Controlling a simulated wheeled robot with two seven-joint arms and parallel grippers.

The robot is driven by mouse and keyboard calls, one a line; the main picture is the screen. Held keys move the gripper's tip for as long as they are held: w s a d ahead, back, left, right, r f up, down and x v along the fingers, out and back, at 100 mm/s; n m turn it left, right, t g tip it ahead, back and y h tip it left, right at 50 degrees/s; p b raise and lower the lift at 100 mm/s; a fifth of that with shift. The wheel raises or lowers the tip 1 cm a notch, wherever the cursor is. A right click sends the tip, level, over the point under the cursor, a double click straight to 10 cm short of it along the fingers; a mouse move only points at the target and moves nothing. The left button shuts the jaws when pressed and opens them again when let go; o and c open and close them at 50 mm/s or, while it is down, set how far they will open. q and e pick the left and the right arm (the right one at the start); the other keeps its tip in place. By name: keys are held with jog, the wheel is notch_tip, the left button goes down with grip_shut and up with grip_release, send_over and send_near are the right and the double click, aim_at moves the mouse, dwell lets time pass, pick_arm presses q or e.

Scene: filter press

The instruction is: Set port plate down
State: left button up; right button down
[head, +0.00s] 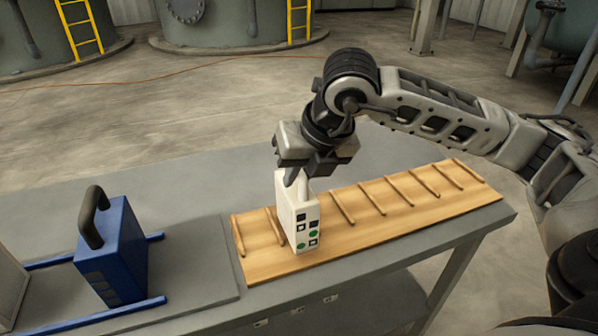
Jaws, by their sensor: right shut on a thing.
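The port plate (300,222) is a white upright slab with black square markings and green dots on its front face. It stands over the left part of a wooden rack (383,214) with raised slats. My right gripper (297,178) points down at its top and is shut on it. The plate's lower edge appears at the board between slats; I cannot tell whether it touches. My left gripper is not in view.
A blue block with a black handle (112,255) stands on blue rails (88,316) at the left of the grey table (185,215). A pale block (12,287) is at the far left edge. The slats right of the plate are empty.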

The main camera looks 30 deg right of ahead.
jog(key=c, duration=1.4)
grip_release()
jog(key=shift+r, duration=0.1)
jog(key=v, duration=1.2)
jog(key=shift+p, duration=0.4)
